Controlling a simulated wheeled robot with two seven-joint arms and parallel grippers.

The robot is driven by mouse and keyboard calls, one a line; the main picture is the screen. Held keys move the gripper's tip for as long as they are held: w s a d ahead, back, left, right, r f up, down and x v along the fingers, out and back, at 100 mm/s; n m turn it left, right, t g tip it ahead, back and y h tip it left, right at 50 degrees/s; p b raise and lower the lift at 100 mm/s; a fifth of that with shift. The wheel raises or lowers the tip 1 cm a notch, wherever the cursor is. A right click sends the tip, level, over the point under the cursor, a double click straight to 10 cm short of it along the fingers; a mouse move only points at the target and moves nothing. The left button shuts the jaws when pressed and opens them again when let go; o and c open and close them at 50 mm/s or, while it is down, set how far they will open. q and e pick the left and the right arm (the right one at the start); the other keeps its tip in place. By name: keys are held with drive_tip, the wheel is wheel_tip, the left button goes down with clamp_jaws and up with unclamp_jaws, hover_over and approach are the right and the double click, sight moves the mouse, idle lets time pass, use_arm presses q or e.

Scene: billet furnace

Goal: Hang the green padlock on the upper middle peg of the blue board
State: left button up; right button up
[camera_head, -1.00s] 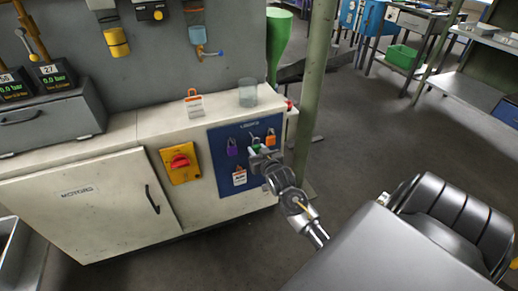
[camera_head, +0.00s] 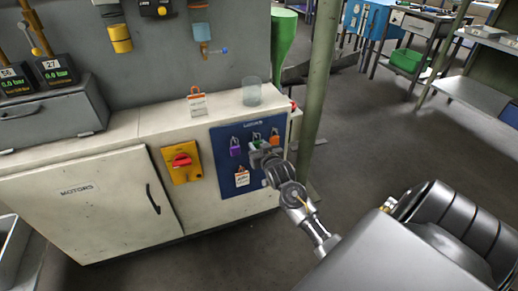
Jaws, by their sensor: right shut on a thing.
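The blue board (camera_head: 225,184) is on the front of the white cabinet. A purple padlock (camera_head: 236,147) hangs at its upper left and an orange padlock (camera_head: 275,139) at its upper right. The green padlock (camera_head: 256,137) shows between them, in the upper middle. My right gripper (camera_head: 257,148) is at the green padlock, in front of the board, and is shut on it. The gripper hides the padlock's lower part. I cannot tell whether its shackle is around the peg. My left gripper is not in view.
A white tag (camera_head: 242,178) hangs low on the board. A red switch on a yellow plate (camera_head: 182,162) is left of the board. A clear cup (camera_head: 252,92) and a tag with an orange clip (camera_head: 197,101) stand on the cabinet top. A green post (camera_head: 315,90) rises at the right.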

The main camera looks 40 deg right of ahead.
drive_tip(key=shift+w+d+b, duration=0.1)
drive_tip(key=shift+w+b, duration=0.2)
drive_tip(key=shift+w, duration=0.05)
drive_tip(key=shift+w+d+f, duration=0.15)
drive_tip(key=shift+w+f, duration=0.15)
drive_tip(key=shift+w, duration=0.15)
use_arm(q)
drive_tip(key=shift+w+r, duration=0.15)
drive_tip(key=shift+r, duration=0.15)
use_arm(e)
drive_tip(key=shift+w+f, duration=0.1)
idle(0.5)
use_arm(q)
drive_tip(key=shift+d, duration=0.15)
use_arm(e)
drive_tip(key=o, duration=1.2)
drive_tip(key=shift+c, duration=0.2)
